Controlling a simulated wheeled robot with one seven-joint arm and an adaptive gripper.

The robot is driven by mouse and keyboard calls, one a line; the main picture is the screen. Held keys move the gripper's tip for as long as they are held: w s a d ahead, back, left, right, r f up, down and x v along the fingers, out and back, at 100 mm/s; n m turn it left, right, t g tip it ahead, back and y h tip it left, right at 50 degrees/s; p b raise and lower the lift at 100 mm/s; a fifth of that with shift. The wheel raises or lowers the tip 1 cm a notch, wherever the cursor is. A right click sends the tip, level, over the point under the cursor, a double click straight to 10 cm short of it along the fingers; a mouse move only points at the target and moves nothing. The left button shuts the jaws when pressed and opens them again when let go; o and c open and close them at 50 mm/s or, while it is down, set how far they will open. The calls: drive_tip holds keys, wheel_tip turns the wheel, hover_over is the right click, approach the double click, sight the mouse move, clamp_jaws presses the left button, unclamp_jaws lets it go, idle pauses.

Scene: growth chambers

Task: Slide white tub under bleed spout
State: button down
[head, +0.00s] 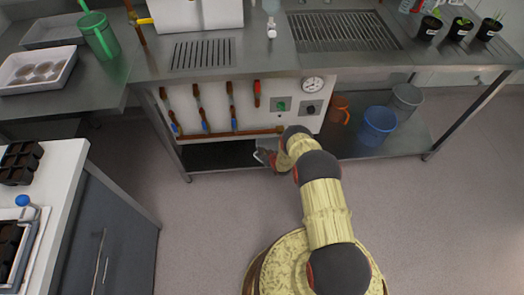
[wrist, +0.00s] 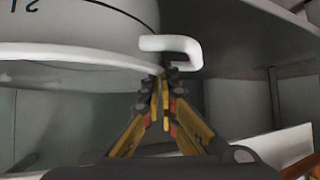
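The white tub (wrist: 75,25) fills the upper left of the wrist view. It has dark markings on its wall, a wide pale rim or base edge and a white looped handle (wrist: 178,43) on its near side. My gripper (wrist: 165,85) has its fingers close together at the lower end of this handle and appears shut on it. The exact contact is partly hidden by the fingertips. In the head view my gripper (head: 264,155) is low, at the front edge of the lower shelf under the bench. I cannot make out the tub or the bleed spout there.
A valve panel with a brown pipe (head: 230,133) and a gauge (head: 313,84) hangs above the lower shelf. An orange jug (head: 339,109), a blue bucket (head: 377,125) and a grey bucket (head: 405,102) stand to the right. The floor (head: 205,225) in front is clear.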

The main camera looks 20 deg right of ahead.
drive_tip(key=shift+s+d, duration=0.15)
drive_tip(key=shift+s, duration=0.05)
drive_tip(key=c, duration=2.5)
unclamp_jaws()
drive_tip(key=o, duration=0.5)
drive_tip(key=shift+o, duration=0.2)
drive_tip(key=v, duration=1.2)
